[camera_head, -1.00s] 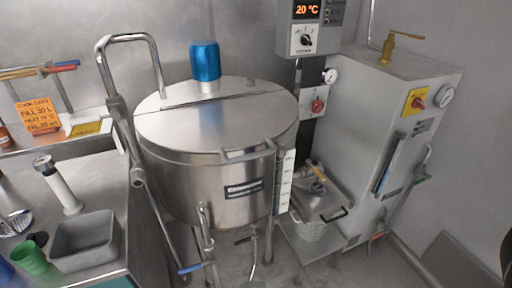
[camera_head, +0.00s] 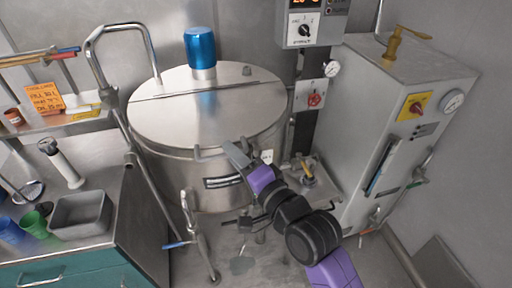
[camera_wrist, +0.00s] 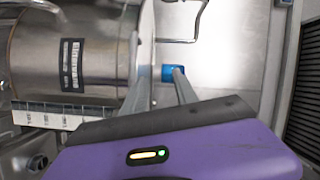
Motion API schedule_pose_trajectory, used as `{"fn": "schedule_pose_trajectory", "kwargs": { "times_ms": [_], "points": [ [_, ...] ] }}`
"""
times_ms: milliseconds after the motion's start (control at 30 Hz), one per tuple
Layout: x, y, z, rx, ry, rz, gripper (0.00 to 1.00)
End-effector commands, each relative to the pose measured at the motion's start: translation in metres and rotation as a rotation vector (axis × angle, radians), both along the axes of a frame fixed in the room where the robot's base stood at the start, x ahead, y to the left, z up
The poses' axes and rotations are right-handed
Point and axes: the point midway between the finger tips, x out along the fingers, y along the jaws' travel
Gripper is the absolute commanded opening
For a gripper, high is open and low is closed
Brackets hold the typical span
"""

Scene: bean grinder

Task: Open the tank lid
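The steel tank (camera_head: 175,178) stands at centre left. Its round, flat lid (camera_head: 175,125) lies closed on top, with a blue cylinder (camera_head: 200,47) at the back. A bar handle sits at the lid's front edge, partly hidden behind my fingers. My gripper (camera_head: 238,152) is at this front edge, by the handle, reaching in from the lower right. In the wrist view, my fingers (camera_wrist: 163,78) look apart, with the blue cylinder (camera_wrist: 173,73) showing beyond them and the tank wall (camera_wrist: 100,25) at left. I cannot tell whether the handle lies between them or touches them.
A bent steel pipe (camera_head: 92,75) rises at the tank's left. A grey cabinet (camera_head: 365,120) with gauge and yellow valve stands at right. The control box (camera_head: 306,30) hangs behind. A counter with a grey bin (camera_head: 82,215) is at left.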

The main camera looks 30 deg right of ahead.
Motion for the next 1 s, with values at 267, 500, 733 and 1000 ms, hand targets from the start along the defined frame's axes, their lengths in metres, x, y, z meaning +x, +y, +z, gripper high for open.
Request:
{"fn": "schedule_pose_trajectory", "kwargs": {
  "times_ms": [267,500,733,1000],
  "points": [
    [0.000,0.012,-0.039,0.303,0.159,0.016,0.35],
    [0.017,0.014,-0.042,0.335,0.161,0.013,0.35],
    [0.052,0.017,-0.047,0.333,0.160,0.013,0.35],
    [0.074,0.019,-0.053,0.332,0.161,0.012,0.35]
  ]
}}
